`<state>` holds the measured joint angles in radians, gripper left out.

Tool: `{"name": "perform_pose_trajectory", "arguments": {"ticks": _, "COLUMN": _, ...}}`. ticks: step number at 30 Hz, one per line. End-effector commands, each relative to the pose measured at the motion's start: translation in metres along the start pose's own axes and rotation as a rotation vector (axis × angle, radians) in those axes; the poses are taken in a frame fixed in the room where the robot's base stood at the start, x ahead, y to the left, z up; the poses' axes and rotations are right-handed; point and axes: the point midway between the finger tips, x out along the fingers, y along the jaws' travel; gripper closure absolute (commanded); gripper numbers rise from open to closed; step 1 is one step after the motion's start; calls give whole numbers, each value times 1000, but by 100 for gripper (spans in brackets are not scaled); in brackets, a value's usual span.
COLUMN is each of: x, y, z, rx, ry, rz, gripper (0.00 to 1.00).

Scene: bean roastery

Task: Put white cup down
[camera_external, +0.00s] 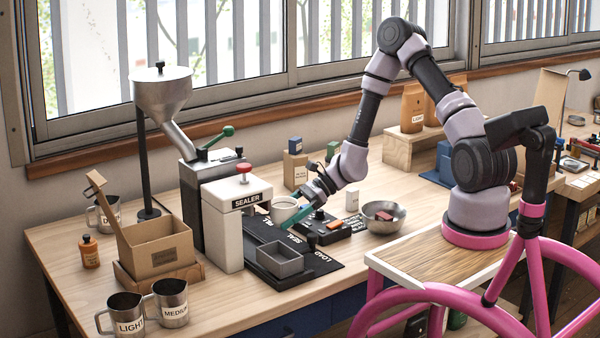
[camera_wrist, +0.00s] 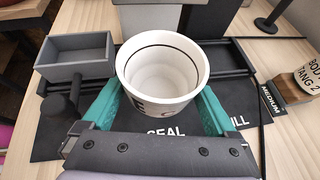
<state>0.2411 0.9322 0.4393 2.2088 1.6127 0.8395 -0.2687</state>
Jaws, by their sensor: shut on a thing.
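The white cup (camera_wrist: 162,75) has a dark line inside its rim and dark letters on its side. It sits upright between the teal fingers of my gripper (camera_wrist: 158,108) in the wrist view, and they are shut on it. In the external view the cup (camera_external: 284,211) shows beside the sealer, partly hidden by my gripper (camera_external: 287,222). The cup is over the black mat (camera_wrist: 60,140) near the word SEAL. I cannot tell whether its base touches the surface below.
A grey open tray (camera_external: 281,261) stands on the mat in front of the sealer (camera_external: 229,235). A metal bowl (camera_external: 384,215) and a black control box (camera_external: 331,235) lie to the right. Metal jugs (camera_external: 126,316) and a cardboard box (camera_external: 158,246) stand at the left.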

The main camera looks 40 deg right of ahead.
Motion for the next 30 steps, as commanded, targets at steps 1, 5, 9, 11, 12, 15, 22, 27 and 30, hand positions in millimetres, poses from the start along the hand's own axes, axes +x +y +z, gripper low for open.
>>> {"name": "perform_pose_trajectory", "arguments": {"ticks": 1, "x": 3, "y": 0, "z": -6, "rx": 5, "ry": -1, "rz": 0, "gripper": 77}}
{"name": "perform_pose_trajectory", "arguments": {"ticks": 5, "x": 10, "y": 0, "z": -19, "rx": 6, "ry": -1, "rz": 0, "gripper": 77}}
{"name": "perform_pose_trajectory", "arguments": {"ticks": 9, "x": 17, "y": 0, "z": -32, "rx": 5, "ry": -1, "rz": -2, "gripper": 77}}
{"name": "perform_pose_trajectory", "arguments": {"ticks": 11, "x": 19, "y": 0, "z": -36, "rx": 4, "ry": -1, "rz": -2, "gripper": 77}}
{"name": "perform_pose_trajectory", "arguments": {"ticks": 12, "x": 21, "y": 0, "z": -39, "rx": 4, "ry": 0, "rz": -2, "gripper": 77}}
{"name": "perform_pose_trajectory", "arguments": {"ticks": 15, "x": 23, "y": 0, "z": -44, "rx": 4, "ry": 0, "rz": -2, "gripper": 77}}
{"name": "perform_pose_trajectory", "arguments": {"ticks": 22, "x": 25, "y": 0, "z": -47, "rx": 2, "ry": 0, "rz": -2, "gripper": 77}}
{"name": "perform_pose_trajectory", "arguments": {"ticks": 27, "x": 25, "y": 0, "z": -47, "rx": 2, "ry": 0, "rz": -2, "gripper": 77}}
{"name": "perform_pose_trajectory", "arguments": {"ticks": 30, "x": 25, "y": 0, "z": -47, "rx": 2, "ry": 0, "rz": -2, "gripper": 77}}
